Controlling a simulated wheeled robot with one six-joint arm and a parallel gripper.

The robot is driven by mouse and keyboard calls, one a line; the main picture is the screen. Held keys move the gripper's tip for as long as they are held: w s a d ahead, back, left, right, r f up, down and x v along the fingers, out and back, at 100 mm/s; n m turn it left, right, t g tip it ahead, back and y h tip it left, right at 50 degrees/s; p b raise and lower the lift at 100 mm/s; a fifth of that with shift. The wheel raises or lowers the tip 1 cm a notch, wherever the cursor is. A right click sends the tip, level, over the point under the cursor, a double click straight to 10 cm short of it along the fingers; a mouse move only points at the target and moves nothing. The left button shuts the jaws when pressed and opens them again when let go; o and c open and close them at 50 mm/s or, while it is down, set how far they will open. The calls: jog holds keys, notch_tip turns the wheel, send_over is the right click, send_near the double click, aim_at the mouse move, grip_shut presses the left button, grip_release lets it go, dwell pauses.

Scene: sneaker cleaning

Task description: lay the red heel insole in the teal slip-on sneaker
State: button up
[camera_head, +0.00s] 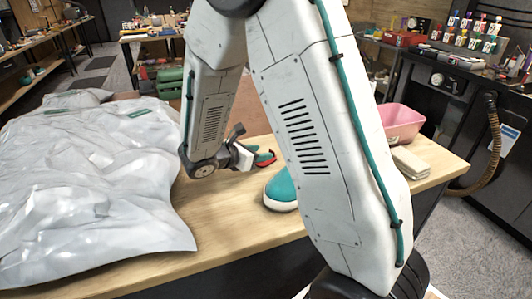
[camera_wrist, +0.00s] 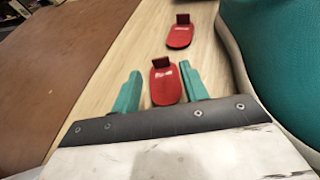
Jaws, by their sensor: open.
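The farther insole (camera_wrist: 180,36) lies on the wooden table beyond the fingertips. The teal slip-on sneaker (camera_wrist: 284,62) with a pale sole stands close to the right of my gripper. In the head view my arm hides most of the sneaker (camera_head: 282,188); my gripper (camera_head: 258,156) is low over the table, with some red beside it.
A crumpled grey sheet (camera_head: 85,185) covers the left of the table (camera_head: 215,225). A pink basin (camera_head: 400,123) and a stack of beige cloths or pads (camera_head: 409,162) are at the right. A brown surface (camera_wrist: 75,75) lies left of the wood in the wrist view.

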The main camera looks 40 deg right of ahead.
jog(key=v, duration=0.6)
jog(key=shift+a+r, duration=0.2)
jog(key=shift+a, duration=0.15)
jog(key=s+d+r+m+g+y, duration=0.2)
jog(key=s+r+m+g+y, duration=0.1)
jog(key=s+r+m, duration=0.4)
jog(key=s+a+r+m+t+y, duration=0.1)
jog(key=s+a+m+y, duration=0.3)
jog(key=s, duration=0.5)
jog(key=s+a+r+m+t+y, duration=0.2)
jog(key=s+a+r+m+y, duration=0.2)
jog(key=s+m+y, duration=0.2)
jog(key=s+m, duration=0.2)
jog(key=s, duration=0.1)
jog(key=shift+s+a+r+y, duration=0.25)
jog(key=shift+s+a+y, duration=0.05)
jog(key=shift+s+a, duration=0.05)
jog(key=shift+d, duration=0.1)
